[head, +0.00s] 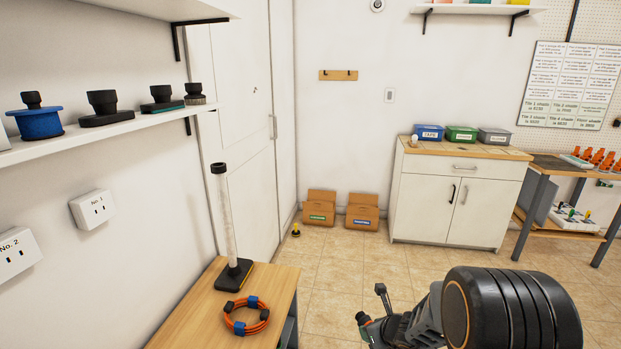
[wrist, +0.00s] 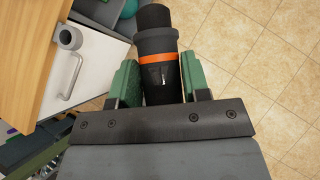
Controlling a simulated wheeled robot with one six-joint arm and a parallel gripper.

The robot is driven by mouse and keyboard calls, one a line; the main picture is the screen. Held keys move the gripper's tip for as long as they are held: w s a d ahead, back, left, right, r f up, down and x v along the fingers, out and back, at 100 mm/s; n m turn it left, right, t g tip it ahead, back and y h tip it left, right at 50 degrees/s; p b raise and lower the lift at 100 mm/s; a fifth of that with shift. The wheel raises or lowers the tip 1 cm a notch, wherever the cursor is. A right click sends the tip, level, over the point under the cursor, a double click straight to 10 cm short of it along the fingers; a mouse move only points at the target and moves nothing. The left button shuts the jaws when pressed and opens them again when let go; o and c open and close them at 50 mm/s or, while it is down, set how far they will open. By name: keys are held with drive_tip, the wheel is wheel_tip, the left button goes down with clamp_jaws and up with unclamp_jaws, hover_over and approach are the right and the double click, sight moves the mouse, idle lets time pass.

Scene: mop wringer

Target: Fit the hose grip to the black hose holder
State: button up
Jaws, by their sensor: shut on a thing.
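The hose grip (wrist: 162,85) is a dark cylinder with an orange band, a grey collar and a narrower black end pointing away. In the wrist view it is between the green pads of my gripper (wrist: 159,82), which is shut on it. In the head view my gripper (head: 372,326) is small at the bottom, right of the wooden table, over the floor; the grip is hard to make out there. I cannot identify the black hose holder for certain. A black-based stand (head: 234,276) with an upright clear tube and black top stands on the table.
An orange coil with blue clips (head: 246,316) lies on the near wooden table (head: 190,318). Black fittings line the left wall shelf (head: 115,130). The wrist view shows a grey ring (wrist: 68,38) by a wooden edge.

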drive_tip(key=r+p, duration=0.2)
drive_tip(key=r, duration=0.1)
drive_tip(key=r+p, duration=0.6)
drive_tip(key=shift+s+r, duration=0.2)
drive_tip(key=shift+s, duration=0.1)
wheel_tip(320, 180, up, 17)
drive_tip(key=p, duration=1.7)
drive_tip(key=w+d+r+m+t+h+b, duration=0.1)
drive_tip(key=w+d+r+m+h+b, duration=0.25)
drive_tip(key=r+m+h+b, duration=0.2)
drive_tip(key=shift+s+a+f+m+g+h+p, duration=0.15)
drive_tip(key=shift+s+a+m+h+p, duration=0.2)
drive_tip(key=shift+a+m, duration=0.5)
drive_tip(key=shift+s+a+m+g+h+p, duration=0.15)
drive_tip(key=shift+s+a+m, duration=0.25)
drive_tip(key=shift+a+m, duration=0.45)
